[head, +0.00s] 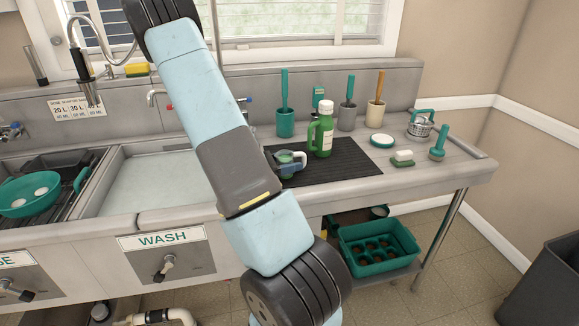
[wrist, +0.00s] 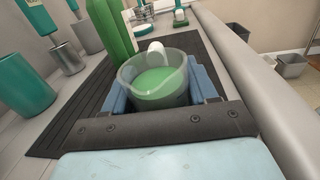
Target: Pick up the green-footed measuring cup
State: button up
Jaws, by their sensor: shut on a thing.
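The measuring cup (wrist: 157,82) is a clear, wide-mouthed cup whose inside looks green, with a white rounded piece at its far rim. It also shows small in the head view (head: 293,161), at the left end of the black ribbed mat. My gripper (wrist: 160,92) has its blue fingers closed on both sides of the cup, and it shows in the head view (head: 286,164) too. The cup looks about upright. Its foot is hidden, and I cannot tell whether it touches the mat.
A green jug-like bottle (head: 321,130) stands just behind the cup on the black mat (head: 350,160). Teal and grey brush holders (head: 286,121) line the back. A white-topped dish (head: 382,140), strainer (head: 420,125) and brush (head: 438,146) lie right. The wash basin (head: 150,180) is left.

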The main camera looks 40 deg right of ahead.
jog(key=shift+s+d, duration=0.15)
jog(key=c, duration=0.4)
jog(key=shift+r, duration=0.15)
